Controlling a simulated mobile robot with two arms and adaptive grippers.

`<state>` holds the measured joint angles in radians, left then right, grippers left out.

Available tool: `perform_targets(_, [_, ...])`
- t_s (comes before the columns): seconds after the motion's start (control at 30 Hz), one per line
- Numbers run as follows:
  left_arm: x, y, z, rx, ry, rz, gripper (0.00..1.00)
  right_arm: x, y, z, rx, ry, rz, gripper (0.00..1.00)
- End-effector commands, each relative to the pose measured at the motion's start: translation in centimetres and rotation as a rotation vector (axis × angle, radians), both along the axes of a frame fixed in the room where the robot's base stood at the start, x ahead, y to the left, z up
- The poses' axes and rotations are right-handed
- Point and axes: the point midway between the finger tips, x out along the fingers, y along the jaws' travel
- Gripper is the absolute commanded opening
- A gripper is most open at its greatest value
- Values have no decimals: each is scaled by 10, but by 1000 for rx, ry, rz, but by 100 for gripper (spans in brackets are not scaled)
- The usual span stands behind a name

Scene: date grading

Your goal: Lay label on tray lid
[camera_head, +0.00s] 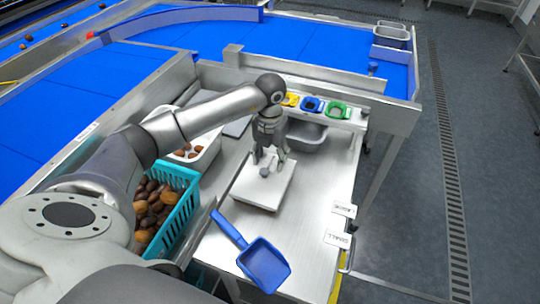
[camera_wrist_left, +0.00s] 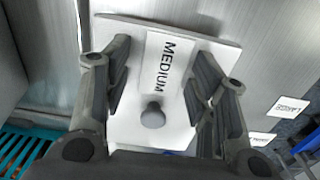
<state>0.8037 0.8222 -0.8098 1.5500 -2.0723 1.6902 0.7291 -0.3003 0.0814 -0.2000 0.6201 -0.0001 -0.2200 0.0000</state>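A white square tray lid (camera_head: 280,194) lies on the steel table, with a grey round knob near its middle. In the left wrist view the lid (camera_wrist_left: 122,132) fills the middle, and the knob (camera_wrist_left: 153,115) shows between my fingers. A white label reading MEDIUM (camera_wrist_left: 167,64) lies over the lid beside the knob; it looks flat on it, though contact is hard to confirm. My left gripper (camera_head: 270,160) points down just above the lid. In the wrist view its fingers (camera_wrist_left: 162,85) are spread on both sides of the label, seemingly not pinching it. My right gripper is out of view.
LARGE (camera_head: 343,209) and SMALL (camera_head: 338,238) labels lie at the table's right edge. A blue scoop (camera_head: 263,264) lies in front. A teal basket of dates (camera_head: 182,176) and a white tub (camera_head: 208,155) stand left. Yellow, blue and green holders (camera_head: 312,105) are behind.

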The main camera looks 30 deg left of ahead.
Motion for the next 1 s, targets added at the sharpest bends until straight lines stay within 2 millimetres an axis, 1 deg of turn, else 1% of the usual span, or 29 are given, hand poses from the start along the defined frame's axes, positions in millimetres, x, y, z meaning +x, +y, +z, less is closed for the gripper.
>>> perform_targets(0.27, [0, 0, 0, 0, 0, 0, 58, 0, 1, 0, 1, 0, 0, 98])
perform_targets(0.4, [0, 0, 7, -1, -1, 0, 58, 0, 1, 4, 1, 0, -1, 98])
perform_targets(0.43, [1, 0, 9, -1, -2, 0, 58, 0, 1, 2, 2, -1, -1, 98])
perform_targets(0.57, [1, 0, 32, 0, -5, -2, 58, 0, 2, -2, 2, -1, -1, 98])
perform_targets(0.8, [1, 0, 85, -1, -6, -1, 58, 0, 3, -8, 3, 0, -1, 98])
perform_targets(0.9, [1, 0, 102, 0, -4, -1, 58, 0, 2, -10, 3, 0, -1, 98])
perform_targets(1.0, [1, -1, 114, -1, -2, 0, 58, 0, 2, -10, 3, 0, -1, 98])
